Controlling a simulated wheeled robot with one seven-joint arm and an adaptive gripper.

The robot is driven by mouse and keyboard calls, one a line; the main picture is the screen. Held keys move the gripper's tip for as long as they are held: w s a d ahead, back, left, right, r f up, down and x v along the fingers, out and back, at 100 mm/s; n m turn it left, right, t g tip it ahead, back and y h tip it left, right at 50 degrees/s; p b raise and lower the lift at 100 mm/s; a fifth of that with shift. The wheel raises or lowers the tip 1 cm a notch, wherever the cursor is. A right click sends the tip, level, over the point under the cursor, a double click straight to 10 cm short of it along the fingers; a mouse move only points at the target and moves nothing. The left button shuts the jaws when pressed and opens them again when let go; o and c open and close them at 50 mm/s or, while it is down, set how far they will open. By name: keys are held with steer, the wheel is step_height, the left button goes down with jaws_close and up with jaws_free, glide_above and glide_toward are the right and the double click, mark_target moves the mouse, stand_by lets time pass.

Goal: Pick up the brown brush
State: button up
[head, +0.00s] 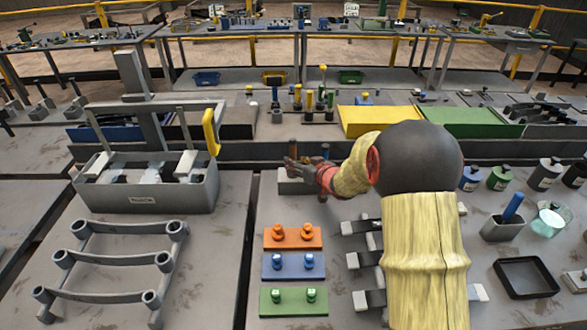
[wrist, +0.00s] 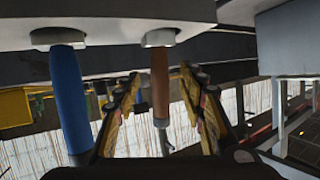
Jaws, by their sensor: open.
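The brown brush (wrist: 160,80) shows in the wrist view, with a brown cylindrical handle, a pale grey collar at one end and a metal part at the other. It sits at the grey block along the top of that view. My gripper (wrist: 161,88) is open, with one yellow-and-dark finger on each side of the brown handle. I see no clear contact between the fingers and the handle. A blue-handled brush (wrist: 69,95) is to the left, outside the fingers. In the head view my gripper (head: 300,172) is over a grey holder (head: 290,187); my arm hides part of that area.
In the head view, a grey bin (head: 150,200) with a yellow handle stands left of my gripper. Orange (head: 293,237), blue (head: 293,266) and green (head: 293,301) blocks lie in front. A black tray (head: 526,278) and several jars are at right.

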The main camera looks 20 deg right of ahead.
steer(key=shift+w+a+f+b, duration=0.1)
steer(key=shift+w+f+b, duration=0.2)
steer(key=shift+w+f, duration=0.25)
steer(key=shift+w+a+f+b, duration=0.1)
steer(key=shift+w+f+b, duration=0.2)
steer(key=shift+w, duration=0.35)
steer(key=shift+w+f, duration=0.1)
steer(key=shift+w, duration=0.45)
steer(key=shift+c, duration=0.9)
jaws_close()
